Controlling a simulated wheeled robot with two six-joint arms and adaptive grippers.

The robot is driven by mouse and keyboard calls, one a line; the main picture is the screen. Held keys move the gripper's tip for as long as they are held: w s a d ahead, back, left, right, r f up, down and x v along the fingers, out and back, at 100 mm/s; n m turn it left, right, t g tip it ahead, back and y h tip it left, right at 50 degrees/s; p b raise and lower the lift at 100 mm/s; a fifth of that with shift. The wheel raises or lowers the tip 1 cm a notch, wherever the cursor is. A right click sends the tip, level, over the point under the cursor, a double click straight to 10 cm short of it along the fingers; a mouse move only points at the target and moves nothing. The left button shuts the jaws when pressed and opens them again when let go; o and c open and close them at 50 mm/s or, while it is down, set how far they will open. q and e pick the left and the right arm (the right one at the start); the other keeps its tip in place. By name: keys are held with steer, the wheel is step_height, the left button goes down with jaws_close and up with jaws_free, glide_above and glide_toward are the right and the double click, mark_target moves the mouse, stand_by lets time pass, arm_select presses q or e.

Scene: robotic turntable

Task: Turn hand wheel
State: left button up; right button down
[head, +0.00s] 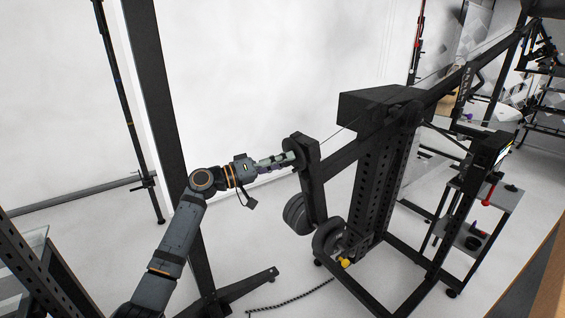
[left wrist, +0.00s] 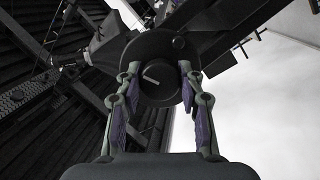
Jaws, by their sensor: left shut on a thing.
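The dark round hand wheel (head: 300,145) sits on the end of a black bracket on the black machine, near the middle of the head view. My left gripper (head: 287,160) reaches it from the left and is shut on it. In the left wrist view the wheel's disc (left wrist: 152,44) faces the camera, with a round hub (left wrist: 160,84) bearing a pale mark. The two fingers of my left gripper (left wrist: 159,69) lie on either side of the hub. The exact contact at the fingertips is hard to tell in the dark. My right gripper is not in view.
The black machine frame (head: 372,185) fills the middle right, with round plates (head: 298,213) below the wheel and a small yellow knob (head: 345,262). A black upright post (head: 155,90) stands behind my left arm. A shelf unit (head: 490,205) stands at the right.

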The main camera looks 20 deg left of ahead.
arm_select(q)
steer(key=o, duration=1.2)
steer(key=shift+c, duration=0.2)
steer(key=shift+a, duration=0.1)
steer(key=v, duration=1.2)
steer(key=shift+f, duration=0.15)
